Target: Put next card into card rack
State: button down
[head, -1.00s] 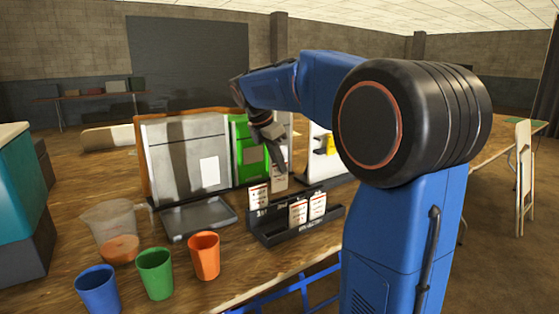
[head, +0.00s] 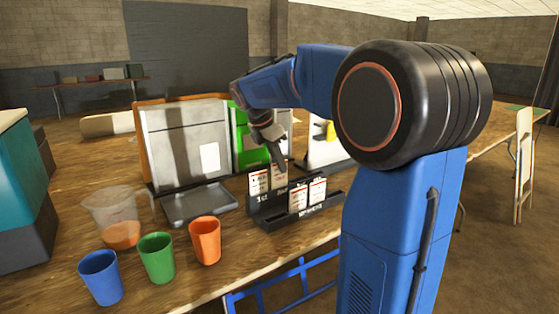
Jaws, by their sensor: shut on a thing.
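The black card rack (head: 268,218) stands on the wooden table, right of the grey tray. One white card (head: 259,182) stands in its back row at the left. Two white cards, a left one (head: 298,196) and a right one (head: 317,190), stand in the front row. My gripper (head: 278,160) points down over the back row and is shut on a white card (head: 279,176). This held card is just right of the back-left card, its lower edge at the rack's back row. I cannot tell whether it is seated in the slot.
Blue (head: 101,277), green (head: 157,258) and orange (head: 205,240) cups stand at the front left. A clear pitcher (head: 112,208) is behind them. A grey tray (head: 199,203) and a tall grey panel (head: 187,143) are left of and behind the rack. A white stand (head: 325,150) is behind right.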

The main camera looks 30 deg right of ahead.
jog(key=shift+f, duration=0.15)
jog(key=c, duration=1.9)
grip_release()
jog(key=shift+o, duration=0.2)
jog(key=v, duration=1.7)
jog(key=shift+r, duration=0.25)
